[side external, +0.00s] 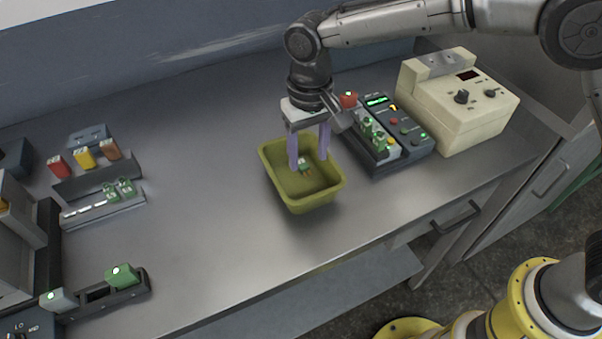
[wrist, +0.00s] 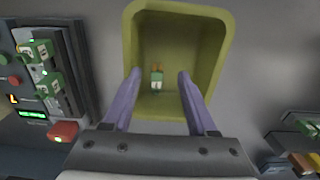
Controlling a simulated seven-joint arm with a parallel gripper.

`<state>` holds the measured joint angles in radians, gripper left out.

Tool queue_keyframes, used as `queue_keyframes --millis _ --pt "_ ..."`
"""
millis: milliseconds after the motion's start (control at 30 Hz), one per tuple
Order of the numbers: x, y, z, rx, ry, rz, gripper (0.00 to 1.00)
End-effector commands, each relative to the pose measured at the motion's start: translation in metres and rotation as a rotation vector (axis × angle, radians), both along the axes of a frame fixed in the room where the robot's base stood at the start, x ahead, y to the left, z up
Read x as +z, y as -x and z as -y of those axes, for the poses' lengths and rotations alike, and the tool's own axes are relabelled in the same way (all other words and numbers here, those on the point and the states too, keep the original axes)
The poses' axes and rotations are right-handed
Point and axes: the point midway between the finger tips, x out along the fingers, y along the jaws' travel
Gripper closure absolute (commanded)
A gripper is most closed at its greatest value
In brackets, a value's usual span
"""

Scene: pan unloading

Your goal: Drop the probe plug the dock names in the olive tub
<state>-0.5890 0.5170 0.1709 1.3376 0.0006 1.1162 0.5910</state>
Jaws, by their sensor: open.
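The olive tub (side external: 320,203) stands on the steel bench below my gripper. A small green and white plug (side external: 305,167) with orange-brown parts lies on the tub floor; it also shows in the wrist view (wrist: 156,80). My gripper (side external: 309,163) is open, with its two lilac fingers apart over the tub and nothing held between them. The dock (side external: 397,137) is right of the tub, with a lit green display and a row holding green plugs (side external: 376,138). The display text is too small to read in the side view.
A cream instrument box (side external: 455,105) stands right of the dock. At the left are a rack with red, yellow and brown blocks (side external: 84,158), a strip with green plugs (side external: 117,189) and a dark holder with a green block (side external: 122,276). The bench between is clear.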

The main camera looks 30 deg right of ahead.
Motion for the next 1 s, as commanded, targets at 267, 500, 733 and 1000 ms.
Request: queue_keyframes --millis 267,500,733,1000 --pt "0.023 -0.001 0.0 0.0 -0.002 0.003 0.42" --pt "0.076 -0.001 -0.001 0.0 -0.004 0.005 0.42" --pt "0.117 -0.001 0.0 0.0 -0.001 0.002 0.42" --pt "0.137 0.0 0.0 0.0 0.0 0.0 0.42"
